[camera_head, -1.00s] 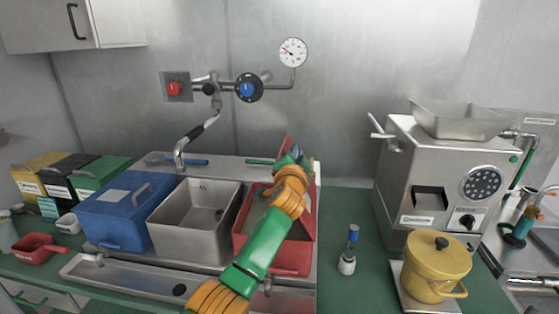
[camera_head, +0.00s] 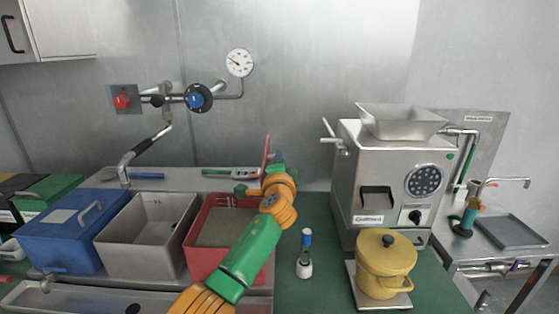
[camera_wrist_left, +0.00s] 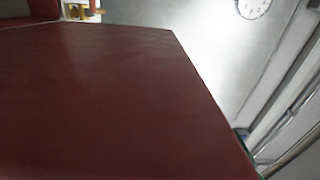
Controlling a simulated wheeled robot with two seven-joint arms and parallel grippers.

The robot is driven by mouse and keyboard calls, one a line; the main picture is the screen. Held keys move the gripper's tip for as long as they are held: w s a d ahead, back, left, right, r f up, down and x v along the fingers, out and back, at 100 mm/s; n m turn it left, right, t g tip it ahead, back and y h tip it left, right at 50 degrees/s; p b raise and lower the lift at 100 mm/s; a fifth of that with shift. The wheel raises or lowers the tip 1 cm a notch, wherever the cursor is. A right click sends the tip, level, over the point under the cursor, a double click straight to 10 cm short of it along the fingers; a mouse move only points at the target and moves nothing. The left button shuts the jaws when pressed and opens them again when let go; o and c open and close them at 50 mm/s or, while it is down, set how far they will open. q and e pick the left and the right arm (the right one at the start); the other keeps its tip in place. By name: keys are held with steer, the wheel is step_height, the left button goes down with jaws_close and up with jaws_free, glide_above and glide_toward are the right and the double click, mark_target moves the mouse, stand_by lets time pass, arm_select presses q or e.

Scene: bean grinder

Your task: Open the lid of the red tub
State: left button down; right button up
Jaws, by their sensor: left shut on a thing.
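The red tub (camera_head: 200,246) stands at the right end of the row of tubs, its mouth uncovered and a grey-brown surface showing inside. Its red lid (camera_head: 266,152) stands up nearly edge-on at the tub's back right. My left gripper (camera_head: 270,172) is at the raised lid, shut on it; my wrist hides the jaws and the exact grip point. In the left wrist view a broad dark red panel, the lid (camera_wrist_left: 110,95), fills most of the picture. My left arm covers the tub's right side. My right gripper is not in view.
An open grey tub (camera_head: 145,235) and a closed blue tub (camera_head: 72,232) stand to the left. A bottle with a blue top (camera_head: 305,255), a yellow pot (camera_head: 385,268) and the grinder (camera_head: 385,185) stand to the right. A tap (camera_head: 145,148) rises behind.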

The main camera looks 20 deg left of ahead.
arm_select(q)
steer(key=c, duration=0.9)
jaws_free()
steer(key=shift+b+v, duration=0.7)
steer(key=shift+v, duration=2.8)
steer(key=shift+a+f, duration=0.1)
